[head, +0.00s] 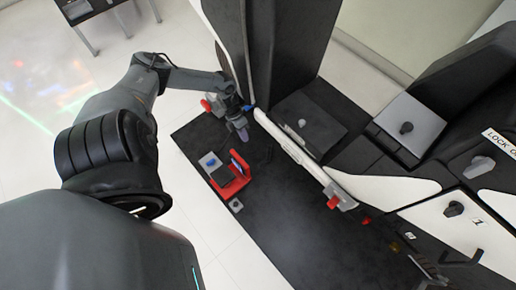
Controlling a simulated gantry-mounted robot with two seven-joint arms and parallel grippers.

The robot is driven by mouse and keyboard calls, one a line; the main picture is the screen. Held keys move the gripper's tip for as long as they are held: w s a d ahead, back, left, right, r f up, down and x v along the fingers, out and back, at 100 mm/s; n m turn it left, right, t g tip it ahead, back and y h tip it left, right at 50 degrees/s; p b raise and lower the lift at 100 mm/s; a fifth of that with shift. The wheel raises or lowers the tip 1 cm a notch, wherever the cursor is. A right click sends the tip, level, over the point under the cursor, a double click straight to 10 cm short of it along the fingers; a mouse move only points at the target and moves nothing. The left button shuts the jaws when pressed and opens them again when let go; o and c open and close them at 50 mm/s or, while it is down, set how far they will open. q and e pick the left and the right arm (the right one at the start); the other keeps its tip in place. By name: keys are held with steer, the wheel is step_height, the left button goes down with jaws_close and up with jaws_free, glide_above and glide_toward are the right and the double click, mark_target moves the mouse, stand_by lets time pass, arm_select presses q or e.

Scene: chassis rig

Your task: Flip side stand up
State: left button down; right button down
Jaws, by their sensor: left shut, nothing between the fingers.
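My left gripper (240,129) is shut and empty, pointing down over the dark rig base. It is close to the upper left end of a long white bar (300,155) with a blue tip there and a grey and red end at the lower right. I cannot tell whether the gripper touches the bar. A red bracket (233,186) with a grey block beside it stands on the base below the gripper. No part is clearly recognisable as the side stand. My right gripper is not in view.
A tall dark column (285,50) rises just behind the left gripper. White and black panels with dark knobs (454,209) fill the right side. The dark base (285,225) is clear in its lower middle. A dark table (95,12) stands at the far upper left.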

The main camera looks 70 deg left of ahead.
arm_select(q)
steer(key=b+x, duration=0.6)
steer(key=x, duration=0.4)
steer(key=shift+w+d+f, duration=0.1)
steer(key=shift+w+f, duration=0.1)
steer(key=d, duration=0.1)
steer(key=w+d, duration=0.1)
steer(key=shift+d+r+b, duration=0.3)
steer(key=shift+d+r, duration=0.05)
steer(key=shift+r, duration=0.05)
steer(key=shift+w+d+r, duration=0.15)
steer(key=shift+d+r, duration=0.05)
steer(key=shift+d, duration=0.25)
